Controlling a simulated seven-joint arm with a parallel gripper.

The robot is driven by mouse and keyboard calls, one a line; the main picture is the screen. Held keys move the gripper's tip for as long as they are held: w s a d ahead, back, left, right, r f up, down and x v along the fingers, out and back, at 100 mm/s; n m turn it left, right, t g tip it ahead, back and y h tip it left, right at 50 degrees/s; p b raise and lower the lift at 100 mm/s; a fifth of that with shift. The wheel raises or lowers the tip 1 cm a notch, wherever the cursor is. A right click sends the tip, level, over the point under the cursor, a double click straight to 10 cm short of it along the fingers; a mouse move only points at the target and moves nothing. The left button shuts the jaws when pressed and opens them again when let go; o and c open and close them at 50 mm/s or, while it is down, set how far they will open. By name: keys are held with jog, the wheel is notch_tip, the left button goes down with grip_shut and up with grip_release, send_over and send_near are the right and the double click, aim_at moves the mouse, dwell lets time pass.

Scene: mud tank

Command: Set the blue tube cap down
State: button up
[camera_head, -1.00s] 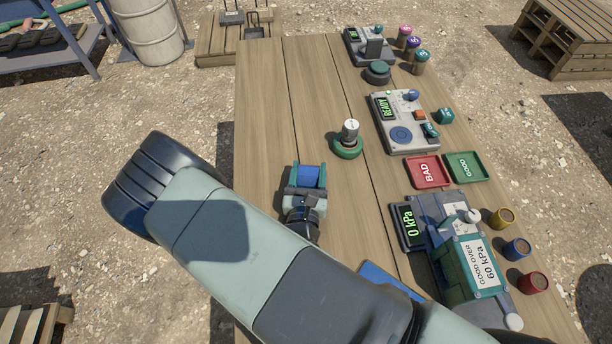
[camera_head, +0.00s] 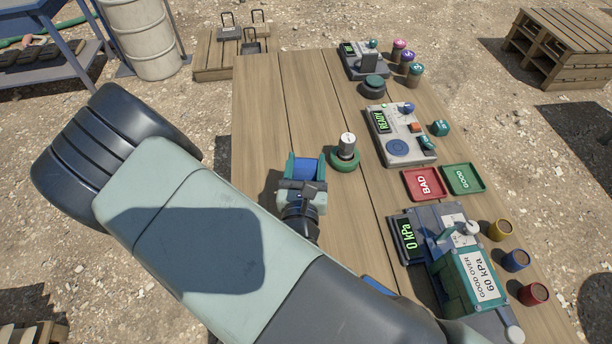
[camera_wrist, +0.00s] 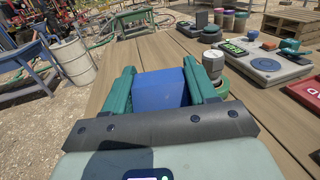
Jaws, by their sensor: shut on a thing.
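The blue tube cap (camera_wrist: 161,88) is a plain blue block-like piece in the wrist view. It sits between the two green fingers of my gripper (camera_wrist: 163,86), which is shut on it. In the head view my gripper (camera_head: 306,165) is over the wooden table with the blue cap (camera_head: 304,169) showing between its fingers. I cannot tell whether the cap touches the table. A grey cylinder with a light top (camera_head: 347,146) stands in a green ring (camera_head: 345,160) just right of my gripper, apart from it.
The table (camera_head: 262,90) is clear beyond and left of my gripper. To the right are a READY device (camera_head: 399,148), a red BAD tray (camera_head: 407,190), a green GOOD tray (camera_head: 450,186) and a pressure device (camera_head: 398,236). Several small coloured jars line the right edge.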

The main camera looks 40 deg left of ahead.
jog(key=w+a+r+n+g+y, duration=0.1)
jog(key=w+a+n+g+y, duration=0.15)
jog(key=a, duration=1.15)
jog(key=shift+y, duration=0.35)
jog(key=f, duration=0.9)
jog(key=shift+w, duration=0.2)
jog(key=shift+f, duration=0.2)
jog(key=o, duration=1)
jog(key=shift+o, duration=0.2)
